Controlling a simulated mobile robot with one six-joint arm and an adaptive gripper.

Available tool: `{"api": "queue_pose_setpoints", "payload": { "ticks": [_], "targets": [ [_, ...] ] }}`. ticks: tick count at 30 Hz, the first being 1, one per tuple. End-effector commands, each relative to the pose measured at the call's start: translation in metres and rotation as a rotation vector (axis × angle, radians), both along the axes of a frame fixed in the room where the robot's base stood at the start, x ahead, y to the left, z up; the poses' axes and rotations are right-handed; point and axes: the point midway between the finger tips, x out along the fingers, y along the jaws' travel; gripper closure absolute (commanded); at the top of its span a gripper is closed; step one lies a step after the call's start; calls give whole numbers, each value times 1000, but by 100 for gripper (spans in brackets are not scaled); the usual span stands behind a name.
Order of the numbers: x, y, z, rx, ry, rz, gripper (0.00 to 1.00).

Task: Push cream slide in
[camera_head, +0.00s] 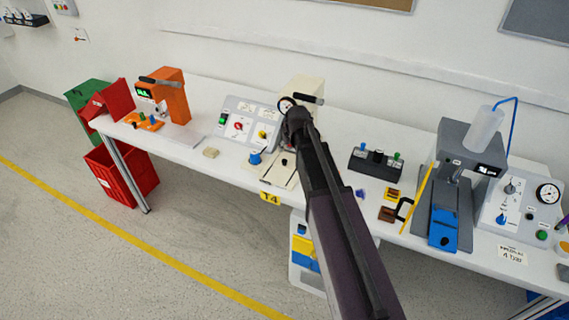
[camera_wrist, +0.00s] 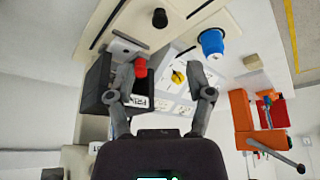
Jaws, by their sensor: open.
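The cream slide (camera_head: 272,174) is a flat plate lying near the table's front edge, in front of the cream press (camera_head: 304,91). A black knob (camera_head: 284,161) stands on it. In the wrist view the cream slide (camera_wrist: 180,20) crosses the top, with its black knob (camera_wrist: 160,18) upright. My gripper (camera_head: 296,122) is in front of the press, hiding part of it. In the wrist view my gripper (camera_wrist: 160,72) has its two fingers spread, with nothing between them that I can see held. A red piece (camera_wrist: 140,68) shows beside the left finger.
A blue knob (camera_wrist: 212,40) stands beside the slide. A sloped panel (camera_head: 240,124) is left of the press, and an orange press (camera_head: 172,95) further left. A black block with coloured knobs (camera_head: 376,161) and a grey press (camera_head: 470,150) are to the right.

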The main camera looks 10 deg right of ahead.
Motion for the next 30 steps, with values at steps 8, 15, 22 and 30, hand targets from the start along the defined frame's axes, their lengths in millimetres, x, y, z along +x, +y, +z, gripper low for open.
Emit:
{"api": "queue_pose_setpoints", "payload": {
  "ticks": [8,15,22,30],
  "targets": [
    [10,2,-25,0,0,1,33],
    [17,3,-44,0,0,1,33],
    [24,5,-61,0,0,1,33],
    [32,6,-81,0,0,1,33]
  ]
}}
